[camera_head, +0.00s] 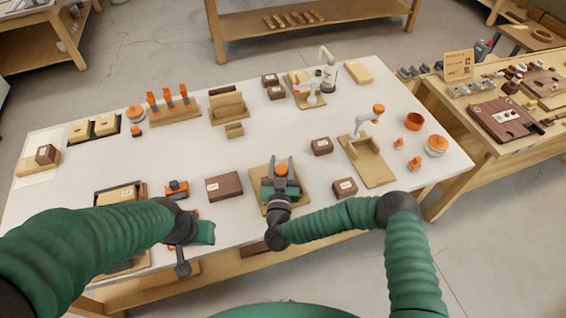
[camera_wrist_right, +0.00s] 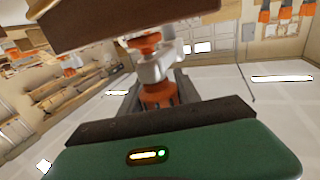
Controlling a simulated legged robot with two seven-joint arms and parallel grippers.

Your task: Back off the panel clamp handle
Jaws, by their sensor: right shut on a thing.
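My right gripper (camera_head: 281,170) is over a tan board (camera_head: 257,204) near the front middle of the white table. Its dark fingers stand on both sides of an orange part, the clamp handle (camera_head: 281,170), and are shut on it. In the right wrist view the orange handle (camera_wrist_right: 158,94) sits between the fingers, joined to a pale grey body (camera_wrist_right: 153,68) with another orange piece at its far end. Most of the clamp is hidden by the gripper in the head view. My left gripper (camera_head: 204,232) hangs near the front edge; its fingers are not clear.
A dark brown block (camera_head: 224,186) lies left of the board, and small brown blocks (camera_head: 344,187) (camera_head: 321,146) lie right of it. A tan fixture with a white arm (camera_head: 369,160) stands further right. A small orange-and-grey piece (camera_head: 176,189) is near my left arm.

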